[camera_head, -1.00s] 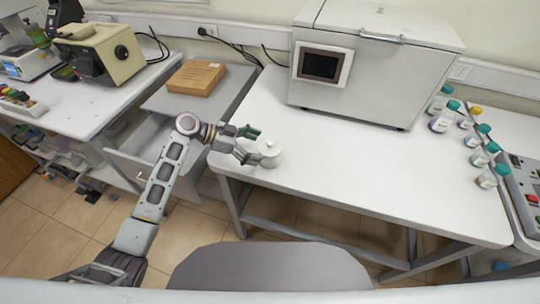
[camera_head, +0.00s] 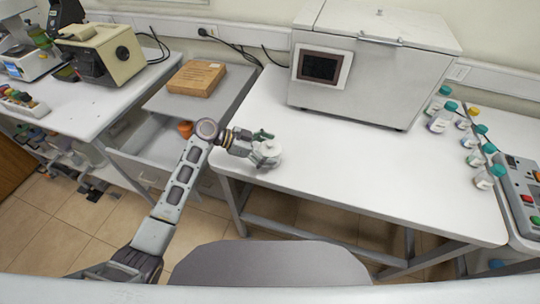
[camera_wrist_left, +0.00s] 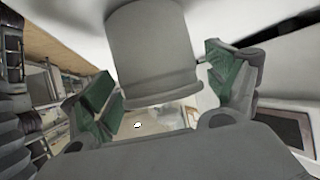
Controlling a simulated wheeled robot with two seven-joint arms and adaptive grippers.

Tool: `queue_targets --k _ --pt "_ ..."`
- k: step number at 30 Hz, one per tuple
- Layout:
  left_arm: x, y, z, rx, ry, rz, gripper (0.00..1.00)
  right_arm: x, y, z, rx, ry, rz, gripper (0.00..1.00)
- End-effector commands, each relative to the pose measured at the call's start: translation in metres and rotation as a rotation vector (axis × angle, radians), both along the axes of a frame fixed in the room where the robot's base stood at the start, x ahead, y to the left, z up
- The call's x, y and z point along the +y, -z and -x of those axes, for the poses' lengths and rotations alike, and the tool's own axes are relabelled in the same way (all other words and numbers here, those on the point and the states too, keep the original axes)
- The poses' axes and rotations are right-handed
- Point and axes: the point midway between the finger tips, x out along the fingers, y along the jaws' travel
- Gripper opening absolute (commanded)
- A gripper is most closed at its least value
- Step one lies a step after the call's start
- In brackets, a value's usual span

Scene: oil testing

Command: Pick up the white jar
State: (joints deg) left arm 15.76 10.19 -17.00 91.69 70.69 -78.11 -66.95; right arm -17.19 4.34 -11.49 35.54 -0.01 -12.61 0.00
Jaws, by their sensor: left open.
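The white jar (camera_head: 268,152) stands upright near the left front corner of the white table (camera_head: 330,165), with a small knob on its lid. In the left wrist view the jar (camera_wrist_left: 153,50) fills the upper middle, its side between the two green-padded fingers. My left gripper (camera_head: 262,148) is open around the jar in the head view. In the left wrist view a gap shows between the jar and the left finger, and the right finger is close to the jar's side. My right gripper does not show.
A large grey box-shaped machine (camera_head: 372,85) with a small screen stands at the table's back. Several bottles with teal and yellow caps (camera_head: 440,120) stand at the right. A brown box (camera_head: 196,78) lies on the grey cabinet at the left. The table's middle is clear.

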Motion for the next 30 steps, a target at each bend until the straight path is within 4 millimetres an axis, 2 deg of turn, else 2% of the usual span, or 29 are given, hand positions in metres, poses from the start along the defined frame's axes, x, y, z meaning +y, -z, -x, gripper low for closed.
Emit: queue_targets --k 16,26,27,30 --pt "-0.0033 0.0023 -0.0003 0.000 0.000 0.000 0.88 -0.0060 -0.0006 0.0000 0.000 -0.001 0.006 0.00" --pt "-0.0032 0.0022 -0.0004 0.000 0.000 0.000 0.47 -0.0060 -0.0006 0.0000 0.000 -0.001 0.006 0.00" --pt "-0.0032 0.0022 -0.0004 0.000 0.000 0.000 0.44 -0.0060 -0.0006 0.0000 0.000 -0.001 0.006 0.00" --pt "-0.0033 0.0019 -0.0004 0.000 0.000 0.000 0.43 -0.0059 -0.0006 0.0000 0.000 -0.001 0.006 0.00"
